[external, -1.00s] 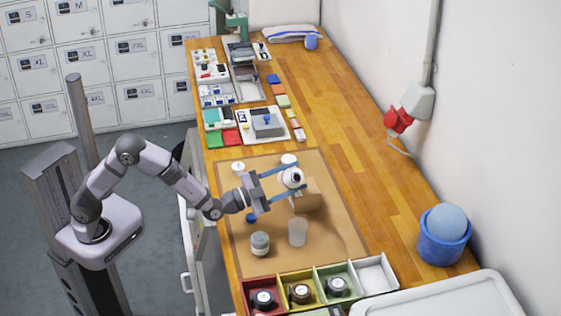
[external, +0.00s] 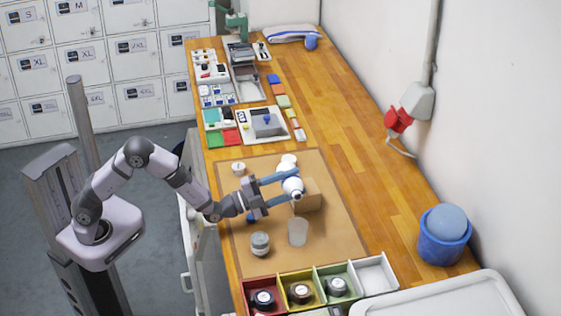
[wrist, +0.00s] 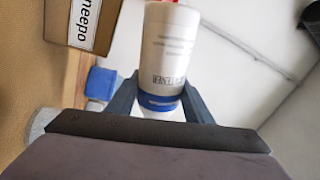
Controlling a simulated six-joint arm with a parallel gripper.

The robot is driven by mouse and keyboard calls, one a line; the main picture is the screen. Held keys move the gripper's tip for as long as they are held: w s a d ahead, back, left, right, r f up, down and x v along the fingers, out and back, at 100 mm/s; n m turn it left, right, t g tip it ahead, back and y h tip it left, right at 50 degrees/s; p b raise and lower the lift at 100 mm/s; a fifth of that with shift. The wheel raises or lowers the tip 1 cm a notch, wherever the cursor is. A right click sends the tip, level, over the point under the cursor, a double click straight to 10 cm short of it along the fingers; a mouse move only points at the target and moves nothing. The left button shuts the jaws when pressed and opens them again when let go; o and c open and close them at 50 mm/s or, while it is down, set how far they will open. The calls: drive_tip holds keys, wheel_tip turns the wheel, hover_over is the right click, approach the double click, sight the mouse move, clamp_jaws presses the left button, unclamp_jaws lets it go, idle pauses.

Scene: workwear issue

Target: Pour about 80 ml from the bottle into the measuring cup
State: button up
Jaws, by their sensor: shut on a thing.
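My gripper (external: 291,185) is shut on a white bottle (external: 293,181), with one finger on each side of it. In the wrist view the bottle (wrist: 172,50) shows printed text, a blue band between the fingers and a bit of red at the top edge. The translucent measuring cup (external: 297,233) stands upright on the mat, in front of the bottle and apart from it. No stream is visible, and the liquid levels cannot be made out.
A cardboard box (external: 309,197) stands right beside the bottle; it also shows in the wrist view (wrist: 85,22). A grey-lidded jar (external: 260,243) is left of the cup. Small white containers (external: 238,168) stand at the mat's back. Coloured bins (external: 299,291) line the front.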

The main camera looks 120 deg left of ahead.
drive_tip(key=shift+w+d+f+m+b, duration=0.15)
drive_tip(key=shift+f+m+b, duration=0.25)
drive_tip(key=shift+m, duration=0.2)
drive_tip(key=shift+m+t+h+b, duration=0.4)
drive_tip(key=shift+m+b, duration=0.05)
drive_tip(key=shift+m, duration=0.35)
idle(0.5)
drive_tip(key=shift+s+a, duration=0.45)
drive_tip(key=shift+a, duration=0.05)
idle(0.4)
drive_tip(key=shift+s+a+m, duration=0.15)
drive_tip(key=shift+m, duration=0.15)
drive_tip(key=shift+m+b, duration=0.35)
drive_tip(key=shift+m, duration=0.15)
idle(1.3)
